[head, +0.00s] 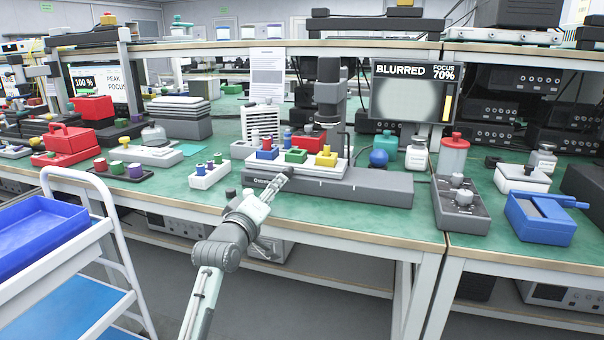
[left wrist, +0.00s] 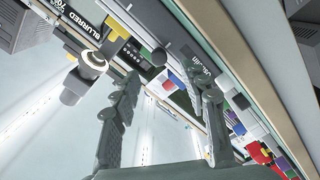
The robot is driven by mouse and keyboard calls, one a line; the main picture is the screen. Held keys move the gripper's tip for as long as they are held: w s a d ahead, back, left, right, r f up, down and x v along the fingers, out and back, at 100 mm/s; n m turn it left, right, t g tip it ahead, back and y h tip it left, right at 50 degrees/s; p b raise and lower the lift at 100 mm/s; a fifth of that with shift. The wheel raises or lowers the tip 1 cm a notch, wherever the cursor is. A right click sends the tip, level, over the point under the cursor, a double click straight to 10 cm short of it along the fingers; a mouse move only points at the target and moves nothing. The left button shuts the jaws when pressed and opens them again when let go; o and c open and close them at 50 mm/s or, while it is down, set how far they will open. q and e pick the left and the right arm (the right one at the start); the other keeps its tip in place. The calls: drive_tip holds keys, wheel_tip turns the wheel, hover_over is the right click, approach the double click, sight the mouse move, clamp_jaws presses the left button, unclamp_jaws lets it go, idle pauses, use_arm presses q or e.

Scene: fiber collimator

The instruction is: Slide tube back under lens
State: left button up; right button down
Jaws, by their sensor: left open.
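The scope device (head: 335,186) stands at the front of the bench, with a long dark grey base and a white top bearing red, green, yellow and blue blocks. Its dark upright lens column (head: 329,95) rises behind the blocks. In the left wrist view a lens with a bright ring (left wrist: 93,64) is at upper left. I cannot tell which part is the tube. My left gripper (head: 284,178) is at the front edge of the base, and in the wrist view (left wrist: 163,82) its fingers are apart with nothing held. My right gripper is not in view.
A monitor (head: 412,93) reads BLURRED, FOCUS 70%. A grey control box (head: 462,203) and a blue box (head: 540,217) stand to the right. A white block with small pegs (head: 209,175) stands left of the base. A white cart (head: 105,230) is at the left. Green bench top is bare in front.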

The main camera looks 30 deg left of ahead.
sight(294, 166)
use_arm(q)
drive_tip(key=shift+w+a+r, duration=0.2)
drive_tip(key=shift+w, duration=0.45)
drive_tip(key=x, duration=0.6)
drive_tip(key=shift+w+f, duration=0.1)
drive_tip(key=shift+w, duration=0.2)
drive_tip(key=shift+c, duration=0.6)
clamp_jaws()
